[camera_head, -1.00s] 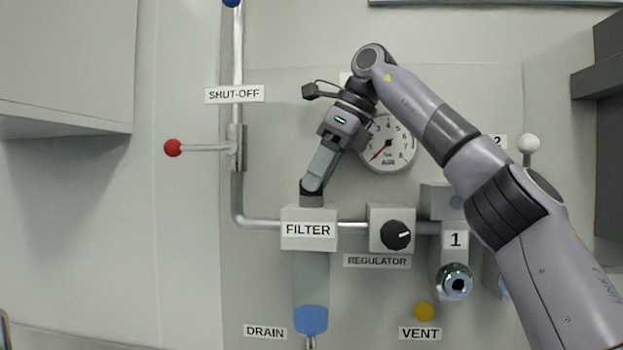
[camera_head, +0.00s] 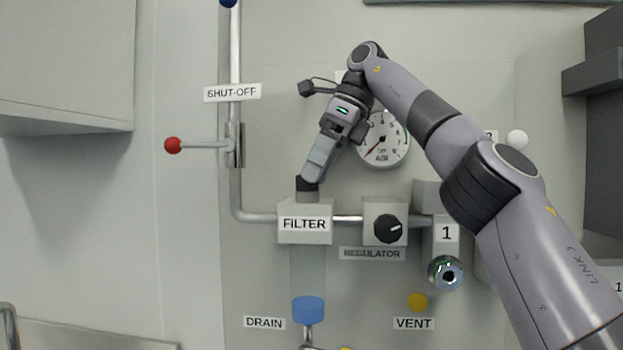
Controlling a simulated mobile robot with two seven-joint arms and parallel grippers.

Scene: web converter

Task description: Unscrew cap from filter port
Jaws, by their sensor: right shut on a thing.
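The filter (camera_head: 305,235) is a light grey block labelled FILTER, with a clear bowl and a blue bottom below it. A grey neck, the port (camera_head: 307,196), stands on top of the block. My right gripper (camera_head: 308,183) reaches down from the upper right and is shut on the cap at the top of this port. The fingertips cover the cap, so I cannot tell whether it is apart from the port. My left gripper is not in view.
The regulator (camera_head: 383,222) with a black knob sits right of the filter. The pressure gauge (camera_head: 383,140) is behind my right wrist. The red-knobbed shut-off lever (camera_head: 190,146) points left. A metal coupling (camera_head: 446,273) sticks out at lower right.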

